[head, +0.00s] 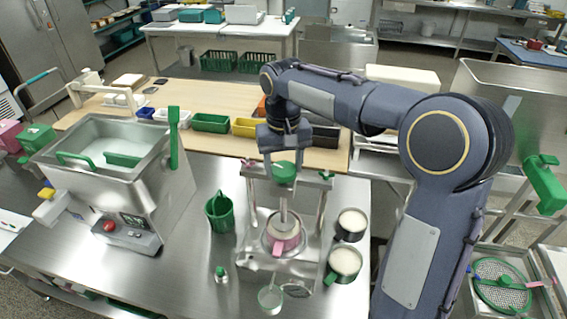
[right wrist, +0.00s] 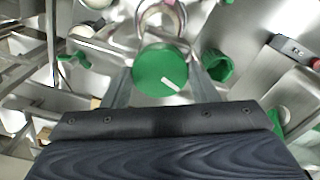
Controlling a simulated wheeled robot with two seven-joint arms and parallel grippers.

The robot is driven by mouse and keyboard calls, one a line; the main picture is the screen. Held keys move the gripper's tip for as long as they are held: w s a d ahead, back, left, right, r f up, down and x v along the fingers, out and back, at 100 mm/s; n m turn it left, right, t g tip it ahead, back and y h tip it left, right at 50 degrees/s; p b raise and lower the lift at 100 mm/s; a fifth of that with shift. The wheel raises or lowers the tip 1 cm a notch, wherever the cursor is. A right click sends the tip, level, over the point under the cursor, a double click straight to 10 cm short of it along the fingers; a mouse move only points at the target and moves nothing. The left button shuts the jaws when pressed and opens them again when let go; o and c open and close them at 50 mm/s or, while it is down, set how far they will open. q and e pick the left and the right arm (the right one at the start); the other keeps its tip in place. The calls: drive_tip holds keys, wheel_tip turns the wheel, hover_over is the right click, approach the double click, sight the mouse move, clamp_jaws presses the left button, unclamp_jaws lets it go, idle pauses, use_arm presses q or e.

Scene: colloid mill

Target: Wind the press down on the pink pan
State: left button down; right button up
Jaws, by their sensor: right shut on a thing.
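The press (head: 252,215) is a silver metal frame on the steel counter, with a round green knob (head: 284,173) on top of its upright screw. My right gripper (head: 283,162) reaches down from above and is shut on the green knob. In the right wrist view the knob (right wrist: 160,68) sits between the two fingers and shows a short white mark at its lower right. The pink pan (head: 284,240) stands at the foot of the press, under the screw. The contact between the screw's lower end and the pan is too small to tell. My left gripper is not in view.
A green jug (head: 220,212) stands left of the press. Two pots with pale contents (head: 345,261) stand close at its right, and a small clear cup (head: 270,299) is in front. A large steel machine (head: 110,175) fills the left. Coloured bins (head: 211,123) line the wooden table behind.

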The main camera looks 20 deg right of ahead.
sight(284, 168)
drive_tip(key=m, duration=0.4)
drive_tip(key=shift+m, duration=1.9)
drive_tip(key=o, duration=1)
drive_tip(key=shift+c, duration=0.2)
drive_tip(key=shift+r, duration=0.1)
wheel_tip(284, 168, up, 8)
drive_tip(key=shift+f+b, duration=0.15)
drive_tip(key=shift+b, duration=0.2)
drive_tip(key=shift+o, duration=0.2)
